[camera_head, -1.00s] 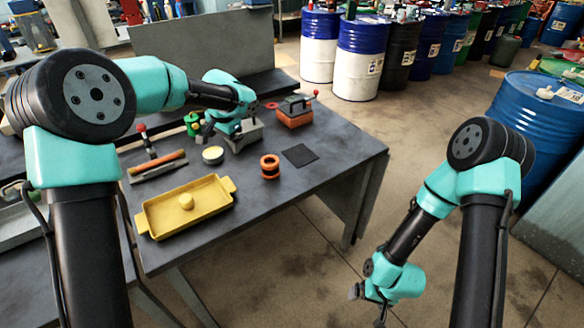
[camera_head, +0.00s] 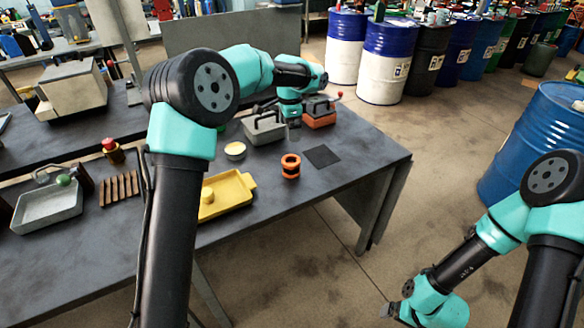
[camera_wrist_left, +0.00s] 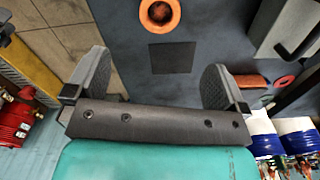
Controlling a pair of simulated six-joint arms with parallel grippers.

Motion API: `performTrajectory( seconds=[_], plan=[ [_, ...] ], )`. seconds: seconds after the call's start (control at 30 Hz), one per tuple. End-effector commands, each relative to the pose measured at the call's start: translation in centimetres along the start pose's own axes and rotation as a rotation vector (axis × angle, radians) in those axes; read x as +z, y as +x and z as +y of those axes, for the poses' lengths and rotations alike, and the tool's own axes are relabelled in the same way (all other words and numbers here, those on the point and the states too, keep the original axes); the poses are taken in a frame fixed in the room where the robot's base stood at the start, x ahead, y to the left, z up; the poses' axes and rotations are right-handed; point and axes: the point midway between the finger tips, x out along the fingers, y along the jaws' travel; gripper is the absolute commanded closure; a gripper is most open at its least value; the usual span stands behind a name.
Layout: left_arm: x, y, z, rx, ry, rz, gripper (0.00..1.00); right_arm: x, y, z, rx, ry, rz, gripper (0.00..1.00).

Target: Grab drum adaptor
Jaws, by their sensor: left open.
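The orange ring-shaped piece with a dark band, seemingly the drum adaptor (camera_head: 291,166), stands upright on the table left of a black square mat (camera_head: 322,156). It also shows at the top edge of the left wrist view (camera_wrist_left: 160,13), its round opening visible. My left gripper (camera_head: 294,121) is above the table's far right part, behind the adaptor and apart from it. In the left wrist view, its two fingers (camera_wrist_left: 155,82) are spread with nothing between them. My right gripper (camera_head: 386,311) hangs low over the floor at the bottom right, its fingers too small to read.
A yellow tray (camera_head: 238,188) stands left of the adaptor, partly hidden by my left arm. A small pale round tin (camera_head: 235,149), a grey handled box (camera_head: 264,128) and an orange-red box (camera_head: 319,117) stand behind. The table's front right is clear.

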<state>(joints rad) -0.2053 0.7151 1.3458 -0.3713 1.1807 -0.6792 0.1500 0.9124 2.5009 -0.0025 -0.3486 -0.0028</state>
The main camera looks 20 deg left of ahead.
Motion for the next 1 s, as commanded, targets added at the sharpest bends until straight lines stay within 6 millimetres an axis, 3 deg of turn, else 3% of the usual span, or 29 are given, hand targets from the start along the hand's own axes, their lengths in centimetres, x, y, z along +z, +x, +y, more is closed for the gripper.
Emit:
performTrajectory(
  seconds=[0.63, 0.8, 1.0],
  plan=[
    [0.0, 10.4, 0.0, 0.002, -0.001, -0.002, 0.0, 0.0, 0.0, 0.0, 0.0, 0.0, 0.0, 0.0],
    [0.0, 11.6, 0.0, 0.0, -0.001, -0.001, 0.0, 0.0, 0.0, 0.0, 0.0, 0.0, 0.0, 0.0],
    [0.0, 11.6, 0.0, 0.0, -0.001, 0.0, 0.0, 0.0, 0.0, 0.0, 0.0, 0.0, 0.0, 0.0]
  ],
)
